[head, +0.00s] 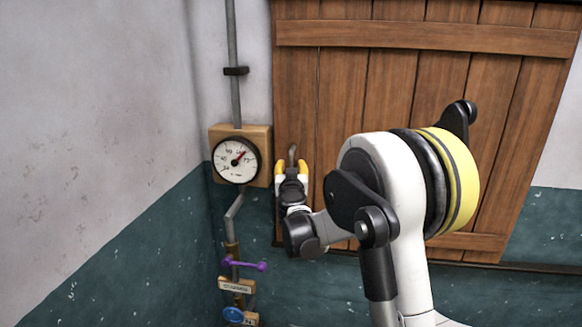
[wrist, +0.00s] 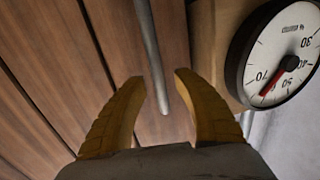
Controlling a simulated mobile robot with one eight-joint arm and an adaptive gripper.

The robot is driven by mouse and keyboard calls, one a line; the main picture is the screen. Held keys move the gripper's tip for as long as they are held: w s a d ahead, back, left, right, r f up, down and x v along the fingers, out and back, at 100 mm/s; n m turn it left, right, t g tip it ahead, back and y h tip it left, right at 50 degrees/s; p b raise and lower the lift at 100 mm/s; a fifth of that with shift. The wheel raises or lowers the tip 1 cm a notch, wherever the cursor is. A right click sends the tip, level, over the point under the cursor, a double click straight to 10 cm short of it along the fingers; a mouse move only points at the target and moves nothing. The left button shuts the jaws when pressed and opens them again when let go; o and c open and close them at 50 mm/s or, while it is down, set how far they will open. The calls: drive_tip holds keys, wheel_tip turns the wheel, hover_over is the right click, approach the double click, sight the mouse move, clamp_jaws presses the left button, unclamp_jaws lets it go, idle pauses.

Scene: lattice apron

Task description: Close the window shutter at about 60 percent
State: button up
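The window shutter (head: 345,85) is a brown plank panel on the wall in the head view. Its planks also fill the left of the wrist view (wrist: 50,60). A thin grey metal handle (head: 292,153) stands at its left edge, and in the wrist view the rod (wrist: 150,60) comes down between my fingers. My gripper (head: 291,168) has yellow fingertips. In the wrist view my gripper (wrist: 160,85) is open, with a gap visible on each side of the rod. The round gauge (head: 236,160) has a red needle lying between 50 and 70 in the wrist view (wrist: 278,58).
The gauge sits on a wooden block (head: 264,143) left of the shutter. A grey pipe (head: 233,100) runs above it. Below are a purple lever (head: 244,265), a small label plate (head: 236,285) and a blue knob (head: 233,314). My arm covers part of the shutter.

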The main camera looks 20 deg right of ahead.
drive_tip(key=shift+w, duration=0.1)
clamp_jaws()
drive_tip(key=shift+d, duration=0.15)
drive_tip(key=s+d+b, duration=0.1)
drive_tip(key=s+d, duration=0.7)
drive_tip(key=d, duration=0.5)
drive_tip(key=s+d+b, duration=0.1)
drive_tip(key=s+d, duration=0.8)
drive_tip(key=d, duration=0.3)
drive_tip(key=s+d+b, duration=0.2)
drive_tip(key=s+d, duration=0.7)
drive_tip(key=d, duration=0.4)
drive_tip(key=shift+d, duration=0.3)
drive_tip(key=shift+s, duration=0.1)
unclamp_jaws()
